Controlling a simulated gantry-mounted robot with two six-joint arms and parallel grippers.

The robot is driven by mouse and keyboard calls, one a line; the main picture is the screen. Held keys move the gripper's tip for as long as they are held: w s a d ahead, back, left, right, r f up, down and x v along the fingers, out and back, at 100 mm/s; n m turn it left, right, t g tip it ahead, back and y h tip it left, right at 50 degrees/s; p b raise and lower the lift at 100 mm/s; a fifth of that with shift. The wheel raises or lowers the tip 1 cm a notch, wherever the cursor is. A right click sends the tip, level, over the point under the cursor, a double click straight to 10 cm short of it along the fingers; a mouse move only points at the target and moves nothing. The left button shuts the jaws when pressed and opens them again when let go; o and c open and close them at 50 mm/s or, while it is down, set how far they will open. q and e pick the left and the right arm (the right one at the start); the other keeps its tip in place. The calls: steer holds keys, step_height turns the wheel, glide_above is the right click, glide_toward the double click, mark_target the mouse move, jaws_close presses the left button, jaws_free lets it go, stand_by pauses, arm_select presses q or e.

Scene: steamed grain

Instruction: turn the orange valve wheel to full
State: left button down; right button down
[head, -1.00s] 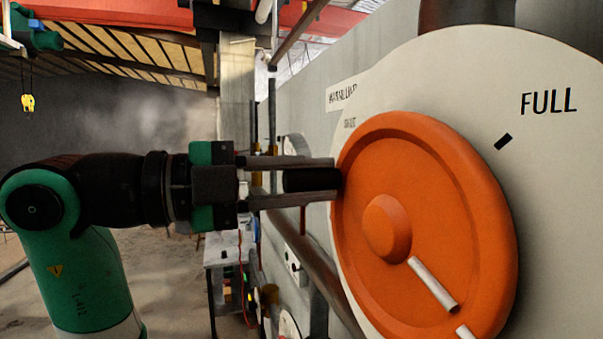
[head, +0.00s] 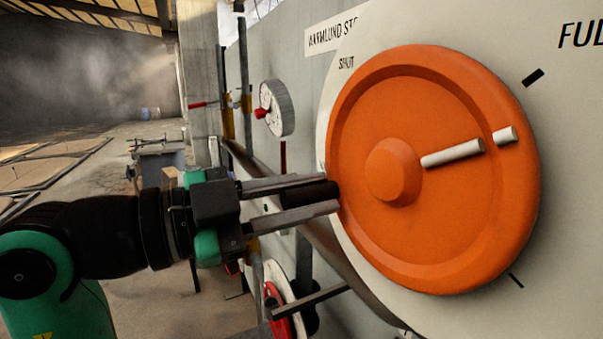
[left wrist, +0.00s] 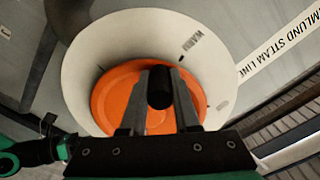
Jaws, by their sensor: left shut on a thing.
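The orange valve wheel (head: 430,235) stands upright on a pale round dial plate (head: 560,215) on the right of the head view. Its white pointer (head: 452,153) and white peg (head: 505,135) point right and slightly up. They lie below the black mark (head: 534,77) near the partly cut-off word FULL (head: 580,36). My left gripper (head: 335,193) is shut on the wheel's black handle (head: 318,192) at the wheel's left edge. The left wrist view shows the handle (left wrist: 160,87) between both fingers, with the orange wheel (left wrist: 110,95) behind.
A second black mark (head: 516,281) is at lower right. A gauge (head: 274,107), pipes and a red wheel (head: 278,308) are along the wall.

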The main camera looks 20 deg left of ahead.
arm_select(q)
steer(key=shift+s+d+f+p, duration=0.3)
steer(key=shift+s+d+f, duration=0.3)
steer(key=shift+f, duration=0.15)
steer(key=c, duration=0.7)
jaws_free()
steer(key=shift+f, duration=0.1)
steer(key=shift+o, duration=0.2)
steer(key=b+v, duration=0.2)
steer(key=v, duration=0.9)
steer(key=shift+s+a+b, duration=0.2)
steer(key=shift+a+b, duration=0.05)
steer(key=shift+b, duration=0.05)
